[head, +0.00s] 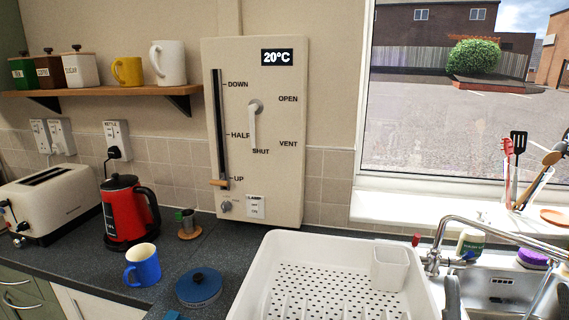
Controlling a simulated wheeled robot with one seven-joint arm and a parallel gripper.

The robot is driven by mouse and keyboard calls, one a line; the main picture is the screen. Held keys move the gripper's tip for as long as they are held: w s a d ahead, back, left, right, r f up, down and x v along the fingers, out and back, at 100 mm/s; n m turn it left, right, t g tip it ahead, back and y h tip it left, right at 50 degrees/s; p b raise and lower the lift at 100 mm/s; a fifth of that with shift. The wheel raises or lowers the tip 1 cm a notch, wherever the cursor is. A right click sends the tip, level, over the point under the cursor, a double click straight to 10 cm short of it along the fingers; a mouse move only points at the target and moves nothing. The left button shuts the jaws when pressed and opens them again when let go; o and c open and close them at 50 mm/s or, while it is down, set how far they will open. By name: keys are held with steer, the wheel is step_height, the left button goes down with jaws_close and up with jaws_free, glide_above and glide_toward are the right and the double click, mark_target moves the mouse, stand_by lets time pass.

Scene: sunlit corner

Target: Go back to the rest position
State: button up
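I cannot make out my gripper or arm in the head view. The task names no object of its own. A white wall panel (285,185) stands behind the counter, with a 20°C display (277,57). Its slider knob (218,183) is low in the slot, by the UP label. Its pale lever (253,125) hangs down toward the SHUT label.
A white dish rack (262,275) fills the front middle, beside the sink (500,285) and curved tap (490,228). A shelf (100,91) holds mugs and canisters.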

steer(key=s+a+f+m+g+y, duration=0.15)
steer(key=s+f+g, duration=0.25)
steer(key=f, duration=0.5)
steer(key=s+f+m+g+y, duration=0.1)
steer(key=s+f+m+g, duration=0.15)
steer(key=f, duration=0.65)
steer(key=s+a+f+n+g+y, duration=0.1)
steer(key=s+f+n+g+y, duration=0.1)
steer(key=s+f, duration=0.3)
steer(key=s+a+f+n+g+y, duration=0.2)
steer(key=s+f+g, duration=0.1)
steer(key=s, duration=0.6)
steer(key=shift+a+f, duration=0.15)
steer(key=shift+f, duration=0.75)
